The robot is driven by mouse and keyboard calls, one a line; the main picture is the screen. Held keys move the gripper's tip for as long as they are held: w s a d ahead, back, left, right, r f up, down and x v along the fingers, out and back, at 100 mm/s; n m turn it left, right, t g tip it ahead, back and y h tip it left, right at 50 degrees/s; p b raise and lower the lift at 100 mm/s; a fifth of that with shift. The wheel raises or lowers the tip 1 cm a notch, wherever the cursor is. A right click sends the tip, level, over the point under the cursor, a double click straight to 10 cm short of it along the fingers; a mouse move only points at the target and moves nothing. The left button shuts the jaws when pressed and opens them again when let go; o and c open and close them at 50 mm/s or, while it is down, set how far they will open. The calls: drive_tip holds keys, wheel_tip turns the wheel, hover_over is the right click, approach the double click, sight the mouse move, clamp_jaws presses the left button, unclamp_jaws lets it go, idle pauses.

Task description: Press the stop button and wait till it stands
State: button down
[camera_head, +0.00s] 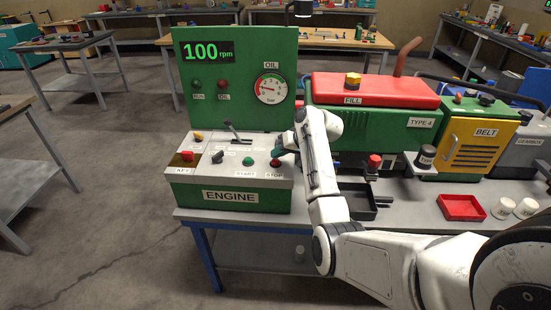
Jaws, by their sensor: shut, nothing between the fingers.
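The red stop button (275,163) is on the right of the sloped top of the engine console (231,198), above the STOP label. The green start button (248,161) is left of it. The display (207,52) on the green panel reads 100 rpm. My gripper (280,151) is shut and empty, close above and just right of the stop button. I cannot tell whether it touches the button. My arm comes in from the lower right and hides part of the bench behind it.
The console also has a lever (232,130), a key switch (187,156) and a dark knob (218,157). The pressure gauge (271,88) is on the panel. Right of my arm stand the green engine (400,131), a black tray (362,204) and a red tray (461,208).

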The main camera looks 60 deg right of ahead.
sight(278, 160)
drive_tip(key=shift+r+p, duration=0.3)
drive_tip(key=shift+r, duration=0.25)
wheel_tip(278, 160, up, 5)
drive_tip(key=p, duration=0.4)
idle(0.5)
